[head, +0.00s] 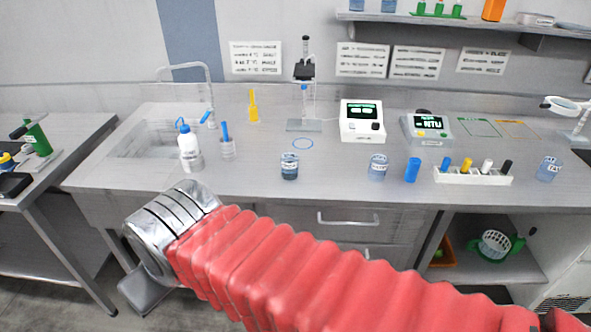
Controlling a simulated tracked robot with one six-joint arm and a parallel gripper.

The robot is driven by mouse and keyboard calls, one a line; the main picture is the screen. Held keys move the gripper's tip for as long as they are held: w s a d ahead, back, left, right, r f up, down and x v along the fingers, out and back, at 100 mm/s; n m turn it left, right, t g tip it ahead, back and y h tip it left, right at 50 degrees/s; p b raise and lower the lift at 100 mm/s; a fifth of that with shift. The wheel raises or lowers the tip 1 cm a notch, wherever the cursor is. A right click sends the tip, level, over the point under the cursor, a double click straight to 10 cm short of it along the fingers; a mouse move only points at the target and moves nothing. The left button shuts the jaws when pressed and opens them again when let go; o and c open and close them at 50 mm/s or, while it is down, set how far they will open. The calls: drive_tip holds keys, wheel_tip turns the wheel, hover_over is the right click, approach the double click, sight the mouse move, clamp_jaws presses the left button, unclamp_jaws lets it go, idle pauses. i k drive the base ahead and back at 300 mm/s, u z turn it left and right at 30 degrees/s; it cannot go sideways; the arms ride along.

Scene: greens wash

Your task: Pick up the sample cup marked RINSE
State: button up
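Several small clear cups with labels stand on the grey bench. One cup (289,166) with dark contents is at the middle front. A second cup (377,168) with bluish contents is to its right, left of a blue cylinder. A third cup (548,168) is at the far right, and its label seems to read TAP. The other labels are too small to read surely, so I cannot tell which is RINSE. My red-sleeved arm crosses the foreground and ends in a silver joint at the left, below the bench edge. No gripper fingers show.
A white meter (362,121), grey turbidity meter (427,129) and blue cylinder (412,170) stand right of centre. Bench between the cups is clear.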

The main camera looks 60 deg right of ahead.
sight(290, 167)
drive_tip(key=u, duration=0.05)
drive_tip(key=i, duration=1)
drive_tip(key=z, duration=0.05)
